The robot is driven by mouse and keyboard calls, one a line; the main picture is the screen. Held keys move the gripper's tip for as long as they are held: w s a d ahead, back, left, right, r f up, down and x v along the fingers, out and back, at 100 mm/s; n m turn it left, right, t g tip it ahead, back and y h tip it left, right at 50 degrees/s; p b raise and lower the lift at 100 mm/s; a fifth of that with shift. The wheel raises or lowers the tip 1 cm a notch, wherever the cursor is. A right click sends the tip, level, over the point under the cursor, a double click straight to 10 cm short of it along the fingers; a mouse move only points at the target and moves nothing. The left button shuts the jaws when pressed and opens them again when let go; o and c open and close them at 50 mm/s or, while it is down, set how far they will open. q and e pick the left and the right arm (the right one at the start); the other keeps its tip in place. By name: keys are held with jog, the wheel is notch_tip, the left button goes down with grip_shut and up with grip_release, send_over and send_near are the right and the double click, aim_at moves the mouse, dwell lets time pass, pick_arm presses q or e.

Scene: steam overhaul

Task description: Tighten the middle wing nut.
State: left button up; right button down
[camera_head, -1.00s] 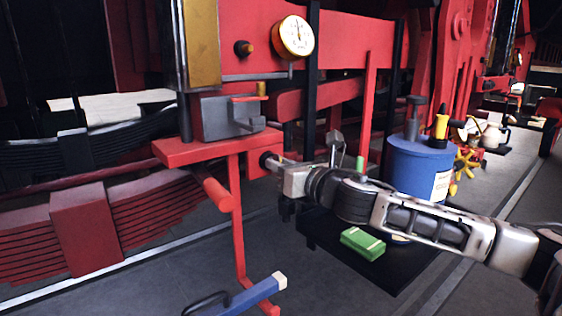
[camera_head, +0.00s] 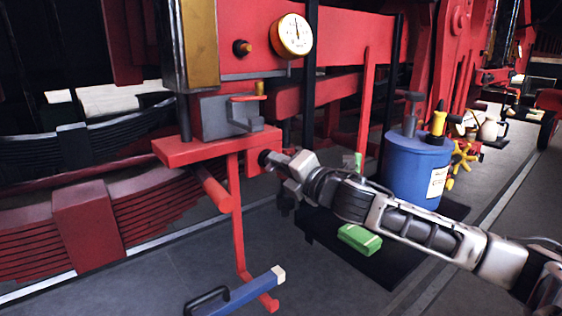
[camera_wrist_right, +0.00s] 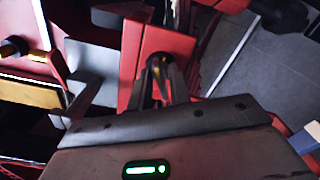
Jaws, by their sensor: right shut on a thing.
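My right gripper (camera_head: 270,159) reaches in from the right to the end face of a red bracket (camera_head: 262,166). In the right wrist view, its two dark fingers (camera_wrist_right: 160,80) are shut on a small dark, brassy piece in front of the red bracket end (camera_wrist_right: 163,42). This piece, which I take to be the middle wing nut (camera_wrist_right: 157,62), is mostly covered by the fingers. In the head view the gripper hides it, and its wings cannot be made out. My left gripper is not in view.
A grey block with a red lever (camera_head: 228,116) sits above the bracket, near a round gauge (camera_head: 292,36). A blue bar (camera_head: 250,292) lies low in front.

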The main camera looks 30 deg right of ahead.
jog(key=shift+f+m+p, duration=0.1)
jog(key=shift+m+p, duration=0.4)
jog(key=shift+m, duration=1.6)
jog(key=c, duration=1.6)
grip_release()
jog(key=shift+o, duration=0.2)
